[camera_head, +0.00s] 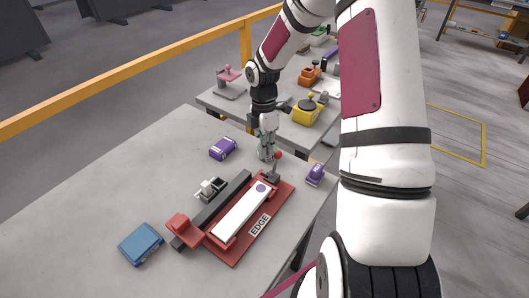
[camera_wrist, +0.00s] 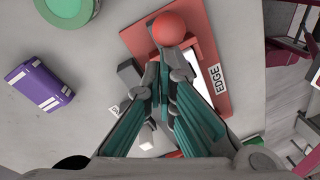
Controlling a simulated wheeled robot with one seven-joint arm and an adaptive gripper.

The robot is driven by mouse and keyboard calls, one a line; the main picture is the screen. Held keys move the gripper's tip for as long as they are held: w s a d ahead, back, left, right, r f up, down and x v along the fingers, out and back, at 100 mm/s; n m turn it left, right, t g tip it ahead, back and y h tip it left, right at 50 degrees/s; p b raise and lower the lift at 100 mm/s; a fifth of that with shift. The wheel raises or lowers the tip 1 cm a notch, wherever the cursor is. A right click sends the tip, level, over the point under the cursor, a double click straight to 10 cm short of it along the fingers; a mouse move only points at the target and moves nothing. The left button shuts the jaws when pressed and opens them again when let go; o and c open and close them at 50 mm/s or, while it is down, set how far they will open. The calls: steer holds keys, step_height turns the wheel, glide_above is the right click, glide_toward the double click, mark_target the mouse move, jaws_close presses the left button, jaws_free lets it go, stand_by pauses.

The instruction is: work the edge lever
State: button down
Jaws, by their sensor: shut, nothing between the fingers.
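The edge lever is on a red base plate (camera_head: 236,254) with a white "EDGE" label (camera_head: 260,226) on the stone slab. Its red ball knob (camera_head: 278,155) tops a short grey stalk at the plate's far end. The knob also shows in the wrist view (camera_wrist: 168,28), just beyond my fingertips. A white bar (camera_head: 240,212) runs along the plate, with a dark rail beside it. My gripper (camera_head: 267,156) is shut and empty, pointing down close beside the knob. Whether it touches the stalk I cannot tell.
A purple striped block (camera_head: 222,148) lies left of the gripper, and another purple one (camera_head: 315,174) lies at the right edge. A blue box (camera_head: 141,244) lies at the near left. A green round thing (camera_wrist: 68,8) is near the gripper. The slab's left side is clear.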

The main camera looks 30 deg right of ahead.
steer(key=w+d+f+g+y+b, duration=0.3)
steer(key=d+y+b, duration=0.4)
steer(key=shift+d+f+n, duration=0.25)
steer(key=shift+f+n, duration=0.05)
steer(key=shift+w+d, duration=0.1)
stand_by(0.6)
